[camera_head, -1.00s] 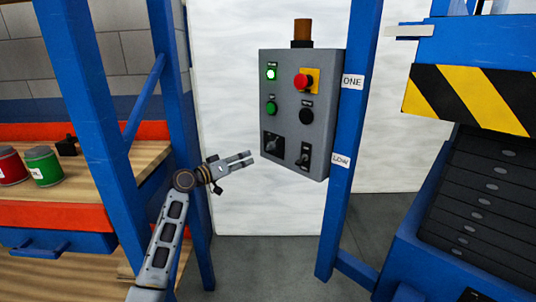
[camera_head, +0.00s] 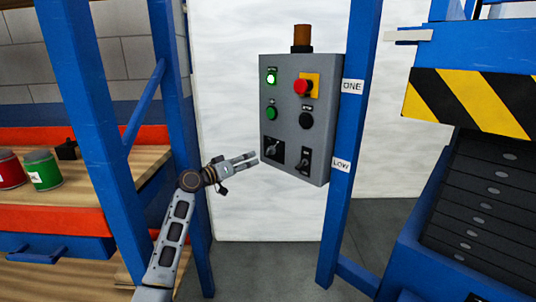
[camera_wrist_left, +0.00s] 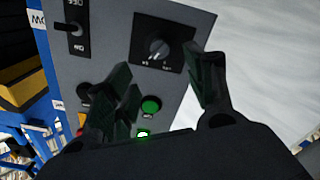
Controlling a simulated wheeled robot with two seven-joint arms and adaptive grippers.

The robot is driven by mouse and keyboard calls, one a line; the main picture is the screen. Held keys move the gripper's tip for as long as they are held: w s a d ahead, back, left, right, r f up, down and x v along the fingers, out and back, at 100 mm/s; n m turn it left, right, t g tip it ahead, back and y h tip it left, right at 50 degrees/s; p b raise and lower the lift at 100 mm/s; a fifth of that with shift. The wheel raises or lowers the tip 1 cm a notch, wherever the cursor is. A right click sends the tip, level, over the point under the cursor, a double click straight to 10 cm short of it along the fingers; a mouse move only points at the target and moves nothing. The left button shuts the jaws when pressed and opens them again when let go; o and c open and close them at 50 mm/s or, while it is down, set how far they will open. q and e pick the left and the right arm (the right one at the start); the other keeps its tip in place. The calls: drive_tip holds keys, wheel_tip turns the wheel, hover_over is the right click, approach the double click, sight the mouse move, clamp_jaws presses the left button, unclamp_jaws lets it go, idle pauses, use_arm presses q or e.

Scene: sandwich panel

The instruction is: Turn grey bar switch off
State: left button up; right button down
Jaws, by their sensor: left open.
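The grey control panel (camera_head: 290,135) hangs on a blue post. Low on it are two black-plated switches: a round grey rotary knob (camera_head: 273,149) at left and a narrow lever switch (camera_head: 303,160) with a small bar at right. The wrist view, turned over, shows the knob (camera_wrist_left: 157,48) and the lever (camera_wrist_left: 68,28). I cannot tell for sure which is the grey bar switch, nor read its setting. My left gripper (camera_head: 254,158) is open and empty, just left of the panel's lower edge, level with the switches. Its fingers (camera_wrist_left: 160,65) spread either side of the knob in the wrist view.
Above the switches are a lit green lamp (camera_head: 271,77), a red button (camera_head: 302,86) on yellow, a green button (camera_head: 271,113) and a black button (camera_head: 306,120). A blue post (camera_head: 350,130) stands at right. Shelves with cans (camera_head: 43,172) are at left.

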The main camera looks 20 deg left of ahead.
sight(268, 152)
use_arm(q)
drive_tip(key=shift+b+x, duration=0.75)
drive_tip(key=shift+x, duration=4.25)
drive_tip(key=shift+w+d+f, duration=0.1)
drive_tip(key=shift+w+d, duration=0.25)
drive_tip(key=shift+w, duration=0.25)
use_arm(e)
drive_tip(key=shift+s+a+r, duration=0.1)
drive_tip(key=shift+s+r, duration=0.05)
drive_tip(key=shift+r, duration=0.3)
drive_tip(key=shift+s+a+r, duration=0.1)
drive_tip(key=shift+r, duration=0.3)
use_arm(q)
drive_tip(key=shift+c, duration=0.4)
use_arm(e)
drive_tip(key=shift+w, duration=0.1)
use_arm(q)
drive_tip(key=c, duration=0.9)
use_arm(e)
drive_tip(key=shift+w+a+r+t, duration=0.1)
drive_tip(key=shift+w+r+t, duration=0.2)
drive_tip(key=shift+w+t, duration=0.1)
